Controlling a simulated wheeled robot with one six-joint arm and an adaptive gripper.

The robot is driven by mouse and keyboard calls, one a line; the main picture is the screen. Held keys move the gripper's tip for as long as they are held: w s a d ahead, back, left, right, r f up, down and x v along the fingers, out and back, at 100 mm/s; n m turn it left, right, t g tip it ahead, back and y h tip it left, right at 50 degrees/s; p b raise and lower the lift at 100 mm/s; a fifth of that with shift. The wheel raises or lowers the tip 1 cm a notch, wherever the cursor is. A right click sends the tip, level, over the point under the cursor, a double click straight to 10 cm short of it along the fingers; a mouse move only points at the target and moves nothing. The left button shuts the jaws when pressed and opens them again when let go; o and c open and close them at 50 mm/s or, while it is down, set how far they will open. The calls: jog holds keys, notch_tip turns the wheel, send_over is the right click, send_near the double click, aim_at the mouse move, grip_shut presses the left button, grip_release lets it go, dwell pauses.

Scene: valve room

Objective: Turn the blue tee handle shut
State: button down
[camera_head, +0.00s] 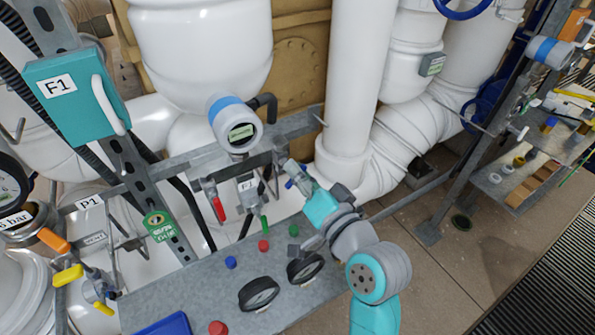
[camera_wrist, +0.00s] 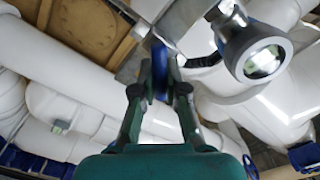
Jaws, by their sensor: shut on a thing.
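The blue tee handle (camera_wrist: 160,72) is between my gripper's fingers in the wrist view, seen nearly edge-on. My gripper (camera_wrist: 161,92) is shut on it, with a dark finger on either side. In the head view my gripper (camera_head: 296,174) reaches the pipework right of the round transmitter. Only a small bit of blue (camera_head: 289,184) shows there, and the fingers hide most of the handle. I cannot tell how far the handle is turned.
The round transmitter (camera_head: 235,124) with a blue band is close to my gripper; it also shows in the wrist view (camera_wrist: 255,50). A red lever (camera_head: 216,204) hangs to the left.

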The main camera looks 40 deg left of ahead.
jog(key=m, duration=0.4)
jog(key=shift+w+f+m, duration=0.1)
jog(key=shift+f+m, duration=0.1)
jog(key=shift+m, duration=0.1)
jog(key=shift+f+m, duration=0.15)
jog(key=shift+m, duration=1.75)
jog(key=c, duration=1.2)
grip_release()
jog(key=shift+d, duration=0.1)
jog(key=v, duration=1.2)
